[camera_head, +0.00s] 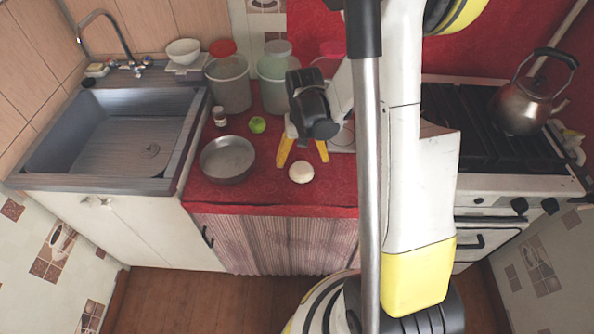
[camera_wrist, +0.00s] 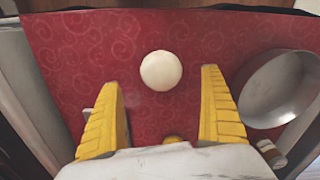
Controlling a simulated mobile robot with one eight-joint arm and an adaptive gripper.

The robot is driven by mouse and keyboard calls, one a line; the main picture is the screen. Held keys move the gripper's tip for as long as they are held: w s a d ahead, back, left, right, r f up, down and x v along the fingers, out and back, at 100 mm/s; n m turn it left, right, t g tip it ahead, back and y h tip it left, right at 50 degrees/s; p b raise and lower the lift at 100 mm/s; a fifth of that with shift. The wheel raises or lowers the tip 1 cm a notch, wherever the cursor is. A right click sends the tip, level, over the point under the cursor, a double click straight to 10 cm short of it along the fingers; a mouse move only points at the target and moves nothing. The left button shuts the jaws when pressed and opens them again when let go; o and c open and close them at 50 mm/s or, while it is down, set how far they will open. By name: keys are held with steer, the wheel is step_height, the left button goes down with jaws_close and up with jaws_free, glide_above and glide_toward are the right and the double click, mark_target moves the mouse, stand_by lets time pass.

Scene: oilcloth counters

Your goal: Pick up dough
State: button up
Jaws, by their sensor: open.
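The dough (camera_head: 301,172) is a small cream-white ball on the red patterned counter (camera_head: 280,199), near its front edge. In the wrist view the dough (camera_wrist: 161,70) lies beyond the fingertips, roughly centred between them and touching neither. My gripper (camera_head: 303,150) has yellow fingers and points down just behind the dough in the head view. My gripper (camera_wrist: 161,75) is open and empty, with the two fingers wide apart in the wrist view. Nothing hides the dough in the wrist view.
A metal pan (camera_head: 228,158) stands left of the dough, close to the right finger in the wrist view (camera_wrist: 275,88). A green apple (camera_head: 258,124), a small jar (camera_head: 219,116) and large containers (camera_head: 229,84) stand behind. The sink (camera_head: 105,135) is left, the stove (camera_head: 470,150) right.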

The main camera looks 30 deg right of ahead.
mark_target(302, 171)
steer(key=f+b, duration=0.1)
steer(key=f, duration=0.1)
steer(key=f+b, duration=0.1)
steer(key=f, duration=0.1)
steer(key=f+b, duration=0.1)
steer(key=f, duration=0.1)
steer(key=shift+w+d, duration=0.1)
steer(key=shift+w, duration=0.2)
steer(key=c, duration=1.4)
